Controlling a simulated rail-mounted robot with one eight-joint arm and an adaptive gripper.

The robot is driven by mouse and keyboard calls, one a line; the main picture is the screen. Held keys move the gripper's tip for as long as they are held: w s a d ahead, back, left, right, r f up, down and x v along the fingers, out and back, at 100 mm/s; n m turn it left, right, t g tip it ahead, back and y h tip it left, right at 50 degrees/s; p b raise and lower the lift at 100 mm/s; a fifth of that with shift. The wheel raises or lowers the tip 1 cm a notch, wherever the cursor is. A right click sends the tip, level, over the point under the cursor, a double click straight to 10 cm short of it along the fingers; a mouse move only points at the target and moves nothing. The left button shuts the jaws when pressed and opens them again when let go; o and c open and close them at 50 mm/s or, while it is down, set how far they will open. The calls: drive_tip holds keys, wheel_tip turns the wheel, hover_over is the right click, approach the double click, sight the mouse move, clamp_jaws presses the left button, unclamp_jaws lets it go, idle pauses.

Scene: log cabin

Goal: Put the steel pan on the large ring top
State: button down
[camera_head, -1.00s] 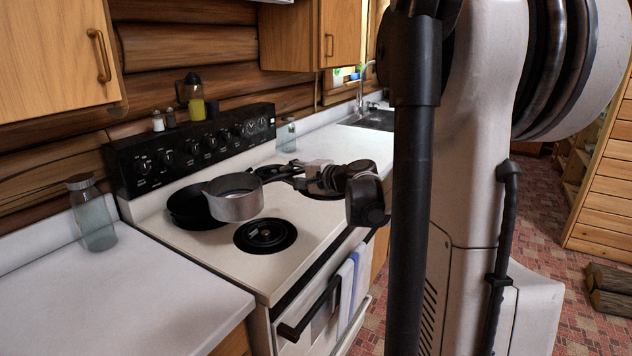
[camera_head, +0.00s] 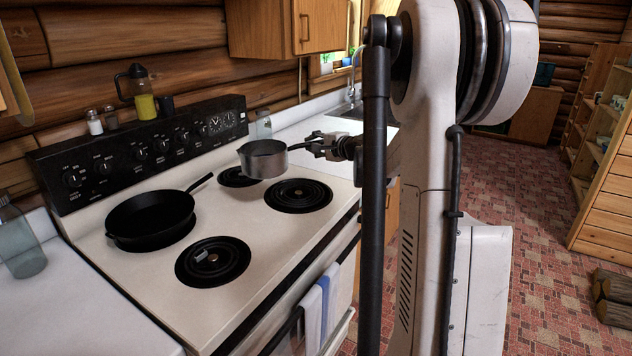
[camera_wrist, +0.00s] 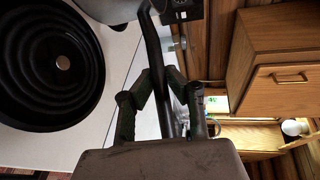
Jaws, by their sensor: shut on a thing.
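The steel pan (camera_head: 264,158) is a small grey saucepan held upright by its handle. In the head view it overlaps the back right ring (camera_head: 236,178), just behind the front right ring (camera_head: 298,195). It appears raised above the stove top. My gripper (camera_head: 318,146) is shut on the handle, right of the pan. In the wrist view the fingers (camera_wrist: 162,95) close around the dark handle (camera_wrist: 156,55), and only the pan's edge (camera_wrist: 98,8) shows at the top. A broad bare black ring (camera_wrist: 62,62) lies at left there. The front right ring looks large and empty.
A black skillet (camera_head: 150,218) covers the back left ring, its handle pointing toward the back right ring. A small object (camera_head: 202,254) lies on the front left ring (camera_head: 214,268). The control panel (camera_head: 140,150) rises behind. Towels (camera_head: 318,306) hang in front.

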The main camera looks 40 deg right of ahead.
drive_tip(key=shift+s+d+f+b, duration=0.15)
drive_tip(key=shift+s+d+f, duration=0.35)
drive_tip(key=shift+d+f, duration=1.3)
drive_tip(key=shift+s+d+f+b, duration=0.15)
drive_tip(key=shift+s+d+f, duration=0.4)
drive_tip(key=shift+d+f, duration=1.2)
drive_tip(key=shift+s+d+f+b, duration=0.15)
drive_tip(key=shift+s+d+f, duration=0.35)
drive_tip(key=shift+d+f, duration=1.3)
drive_tip(key=c, duration=1.7)
unclamp_jaws()
drive_tip(key=shift+a, duration=0.1)
drive_tip(key=shift+c, duration=0.2)
drive_tip(key=shift+r, duration=0.1)
